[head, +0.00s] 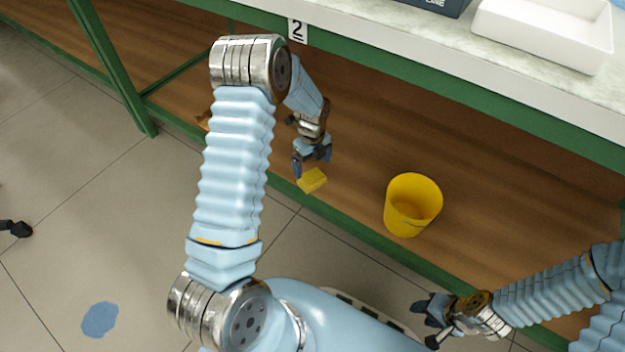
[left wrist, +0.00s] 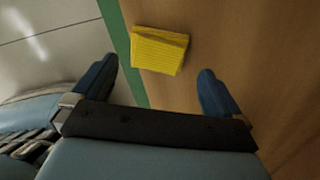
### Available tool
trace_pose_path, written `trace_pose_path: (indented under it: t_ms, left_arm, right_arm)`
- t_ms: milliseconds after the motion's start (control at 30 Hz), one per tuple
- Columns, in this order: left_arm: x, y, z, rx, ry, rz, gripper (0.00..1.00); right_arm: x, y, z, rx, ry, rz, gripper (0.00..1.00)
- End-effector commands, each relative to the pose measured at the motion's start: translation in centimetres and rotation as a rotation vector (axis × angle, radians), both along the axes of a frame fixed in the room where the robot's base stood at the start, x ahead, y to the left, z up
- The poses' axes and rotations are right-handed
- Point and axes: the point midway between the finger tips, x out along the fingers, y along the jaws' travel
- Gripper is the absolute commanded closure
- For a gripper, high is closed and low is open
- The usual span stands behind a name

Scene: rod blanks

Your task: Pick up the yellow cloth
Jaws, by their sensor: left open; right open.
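The yellow cloth (head: 312,181) is a small folded piece lying on the wooden lower shelf, close to its green front edge. In the left wrist view the cloth (left wrist: 158,50) shows ribbed folds and lies ahead of and between the two fingers. My left gripper (head: 312,172) is open and empty, just above the cloth, pointing down at it. It also shows in the left wrist view (left wrist: 155,85), its fingers apart. My right gripper (head: 428,320) is open and empty at the lower right, away from the cloth.
A yellow bucket (head: 413,205) stands on the lower shelf (head: 350,130) right of the cloth. The worktop above, marked with a "2" label (head: 297,30), overhangs the shelf and holds a white tray (head: 545,38) and a dark box (head: 440,5). A blue patch (head: 100,319) lies on the floor.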

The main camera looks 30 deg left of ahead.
Motion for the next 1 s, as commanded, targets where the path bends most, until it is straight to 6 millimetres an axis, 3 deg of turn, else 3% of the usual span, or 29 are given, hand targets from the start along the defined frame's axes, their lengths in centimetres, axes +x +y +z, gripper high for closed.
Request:
trace_pose_path:
  t_ms: [233,467,700,967,1000]
  left_arm:
    - [-0.1,0.0,-2.0,0.000,0.001,0.002,0.00]
    - [-0.3,-0.1,-5.6,0.000,0.002,0.002,0.00]
    - [-0.2,-0.1,-5.9,0.000,-0.001,0.002,0.00]
    - [-0.2,-0.1,-5.9,0.000,-0.001,0.002,0.38]
    - [-0.2,-0.1,-5.9,0.000,-0.001,0.002,0.38]
  right_arm:
    - [0.0,0.0,-0.4,0.001,0.000,0.000,0.57]
    - [0.0,0.1,-1.2,0.003,0.002,0.002,0.57]
    - [0.0,0.1,-1.1,0.003,0.002,0.002,0.57]
    - [0.0,0.1,-1.1,0.003,0.002,0.002,0.57]
    - [0.0,0.1,-1.1,0.003,0.002,0.002,0.57]
